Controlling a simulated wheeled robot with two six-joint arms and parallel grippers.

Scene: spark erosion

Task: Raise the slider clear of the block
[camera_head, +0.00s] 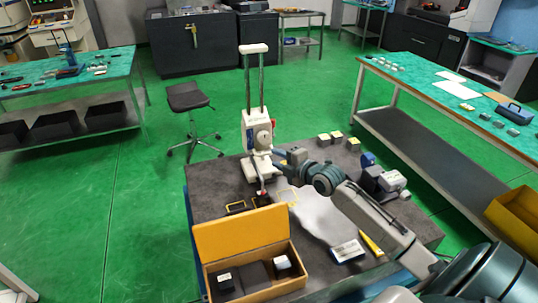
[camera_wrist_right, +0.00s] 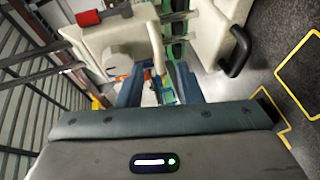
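A white machine with two upright posts and a top bar (camera_head: 253,48) stands on the grey table. Its pale body with a round dial, which looks like the slider (camera_head: 250,132), sits low on the posts. Below it at the front is a small dark-and-red piece (camera_head: 263,195); I cannot tell whether this is the block or whether they touch. My right gripper (camera_head: 280,155) is at the machine's right side. In the right wrist view its two blue fingers (camera_wrist_right: 158,88) are apart, with pale machine parts just ahead; no clear grip shows. My left gripper is out of view.
An open yellow box (camera_head: 242,236) with small blocks stands at the table's front left. Small yellow-topped blocks (camera_head: 337,137) lie behind my right arm. A white-and-blue device (camera_head: 347,251) and a yellow marker (camera_head: 371,243) lie front right. A stool (camera_head: 187,97) stands behind left.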

